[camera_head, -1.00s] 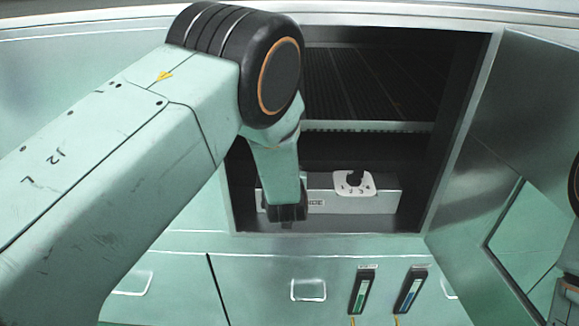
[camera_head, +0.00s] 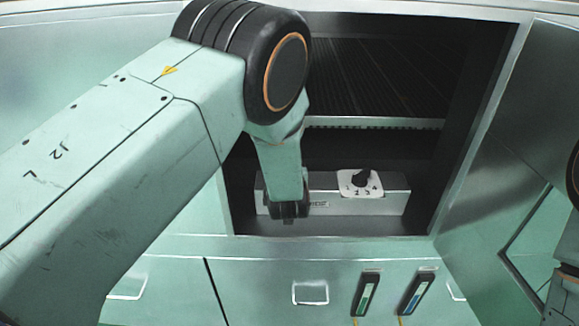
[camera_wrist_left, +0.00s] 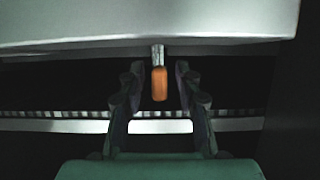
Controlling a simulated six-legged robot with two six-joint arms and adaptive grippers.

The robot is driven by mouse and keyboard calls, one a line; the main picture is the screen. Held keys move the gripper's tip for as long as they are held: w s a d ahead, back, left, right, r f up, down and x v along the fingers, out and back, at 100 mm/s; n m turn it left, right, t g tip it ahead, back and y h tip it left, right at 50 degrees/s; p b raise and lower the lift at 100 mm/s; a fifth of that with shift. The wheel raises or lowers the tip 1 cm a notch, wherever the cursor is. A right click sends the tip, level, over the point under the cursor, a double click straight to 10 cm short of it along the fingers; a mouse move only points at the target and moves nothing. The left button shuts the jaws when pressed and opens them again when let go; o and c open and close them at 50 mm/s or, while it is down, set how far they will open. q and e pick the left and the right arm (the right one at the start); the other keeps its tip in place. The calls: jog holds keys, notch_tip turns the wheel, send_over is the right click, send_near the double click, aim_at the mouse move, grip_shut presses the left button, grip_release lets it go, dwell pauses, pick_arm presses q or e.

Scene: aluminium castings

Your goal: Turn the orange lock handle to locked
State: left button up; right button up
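The orange lock handle (camera_wrist_left: 159,83) hangs from a short metal stem under a pale metal surface in the left wrist view. My left gripper (camera_wrist_left: 160,70) is open, with one dark finger on each side of the handle and a dark gap on both sides. In the head view my left gripper (camera_head: 289,210) points down inside the open cabinet, in front of the left part of a grey metal box (camera_head: 345,205). The orange handle does not show there. My right gripper is not in view; only parts of my right arm show at the right edge.
A white plate with a black knob and numbers (camera_head: 360,190) sits on the grey box. The cabinet door (camera_head: 510,150) stands open at the right. A slatted shelf (camera_head: 375,85) lies above. Two labelled slim devices (camera_head: 366,294) (camera_head: 416,292) are on the front below.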

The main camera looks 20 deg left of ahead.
pick_arm(q)
jog(key=shift+s+d+r, duration=0.25)
jog(key=shift+s+r, duration=0.1)
jog(key=shift+s, duration=0.05)
jog(key=shift+a, duration=0.2)
jog(key=shift+c, duration=1.2)
jog(key=shift+w+a+f, duration=0.1)
jog(key=shift+w+f, duration=0.2)
jog(key=shift+w, duration=0.05)
jog(key=c, duration=0.3)
jog(key=shift+c, duration=0.7)
jog(key=shift+s+d+r, duration=0.15)
jog(key=shift+d, duration=0.05)
grip_shut()
jog(key=shift+a, duration=0.15)
